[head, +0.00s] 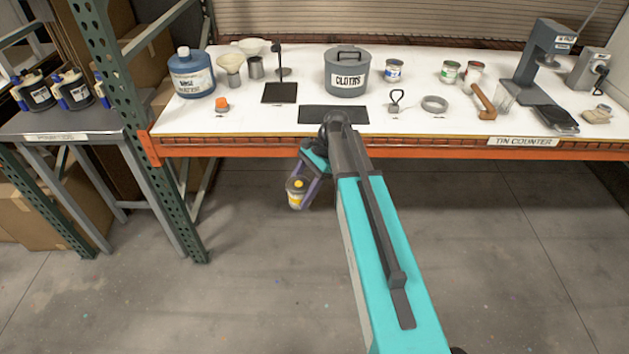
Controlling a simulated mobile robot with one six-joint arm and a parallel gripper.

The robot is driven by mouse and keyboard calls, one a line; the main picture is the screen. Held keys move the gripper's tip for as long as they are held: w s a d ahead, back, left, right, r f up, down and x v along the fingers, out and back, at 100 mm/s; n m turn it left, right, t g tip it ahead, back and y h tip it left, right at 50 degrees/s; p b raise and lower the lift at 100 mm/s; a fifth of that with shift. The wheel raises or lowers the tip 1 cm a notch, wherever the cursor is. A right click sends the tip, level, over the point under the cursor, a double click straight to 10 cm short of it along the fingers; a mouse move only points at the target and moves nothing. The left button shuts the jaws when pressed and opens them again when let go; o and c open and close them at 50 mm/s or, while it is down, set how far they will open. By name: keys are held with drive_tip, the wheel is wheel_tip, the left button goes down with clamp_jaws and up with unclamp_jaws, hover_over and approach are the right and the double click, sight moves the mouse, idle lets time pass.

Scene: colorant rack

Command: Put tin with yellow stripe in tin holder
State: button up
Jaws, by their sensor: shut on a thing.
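My gripper (306,180) is shut on a small tin with a yellow stripe (295,201). The tin is white with a yellow spot on its lid. It hangs over the floor in front of the counter, below the orange front beam, looking slightly tilted. A grey ring (435,103) lies on the white counter, right of the middle; it may be the tin holder, but I cannot tell for sure. Nothing stands in the ring. My gripper and the tin are left of the ring and lower than it.
The white counter (240,118) has a dark mat (333,114) near its front edge. A grey CLOTHS pot (347,75) stands behind it. Other tins, blue (393,71), green (449,72) and red (473,71), stand at the back. A green rack post (120,80) rises at the left.

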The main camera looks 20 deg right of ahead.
sight(297, 209)
drive_tip(key=shift+s+a+f+n+g, duration=0.15)
drive_tip(key=shift+s+a+n+g, duration=0.55)
drive_tip(key=shift+n, duration=0.3)
drive_tip(key=shift+s+a+n+g+h, duration=0.1)
drive_tip(key=shift+s+n+g+h, duration=0.6)
drive_tip(key=shift+n, duration=0.7)
drive_tip(key=shift+s, duration=0.1)
